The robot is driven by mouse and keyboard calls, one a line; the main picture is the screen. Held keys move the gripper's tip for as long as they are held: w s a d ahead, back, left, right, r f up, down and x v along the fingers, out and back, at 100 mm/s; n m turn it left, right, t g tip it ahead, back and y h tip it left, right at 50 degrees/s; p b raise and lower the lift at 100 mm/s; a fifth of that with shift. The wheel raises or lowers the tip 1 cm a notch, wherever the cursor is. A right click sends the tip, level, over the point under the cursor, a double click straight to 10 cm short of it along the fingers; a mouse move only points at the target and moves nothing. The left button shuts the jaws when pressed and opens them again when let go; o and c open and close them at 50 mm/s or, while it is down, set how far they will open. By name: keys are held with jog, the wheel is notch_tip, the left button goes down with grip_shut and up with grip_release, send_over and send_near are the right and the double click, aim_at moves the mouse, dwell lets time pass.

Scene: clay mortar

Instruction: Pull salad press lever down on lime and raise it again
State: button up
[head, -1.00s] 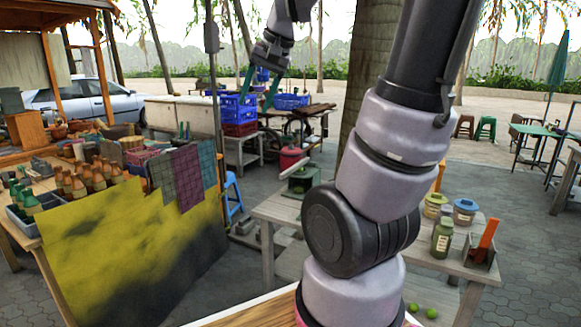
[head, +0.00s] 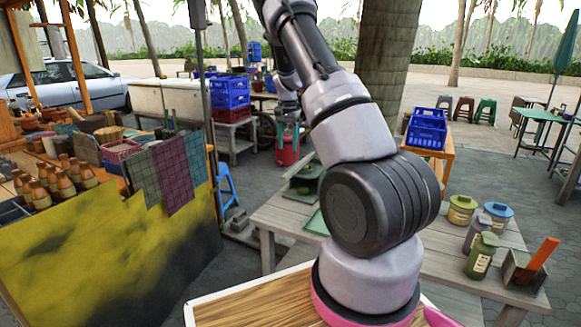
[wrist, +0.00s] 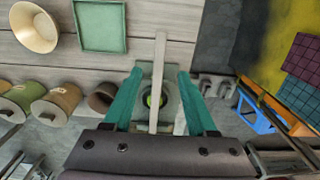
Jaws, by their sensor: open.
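The salad press (wrist: 171,112) stands on the grey wooden table (wrist: 190,20). Its pale lever (wrist: 158,55) runs lengthwise through the middle of the wrist view. A green lime (wrist: 147,101) shows in the press, partly covered by the lever. My gripper (wrist: 160,72) is open, with one teal finger on each side of the lever; I cannot tell whether either touches it. In the head view my gripper (head: 288,138) hangs above the press (head: 306,186), which is partly hidden behind my arm.
A green tray (wrist: 100,25) and a cream bowl (wrist: 35,27) lie near the press. Several jars (head: 480,257) and a box with an orange handle (head: 525,272) stand at the table's right. A blue stool (head: 226,183) stands left of the table.

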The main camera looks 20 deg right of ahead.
aim_at(288, 173)
notch_tip(288, 173, down, 11)
jog(key=shift+d+f, duration=0.1)
dwell(0.4)
grip_shut()
dwell(1.4)
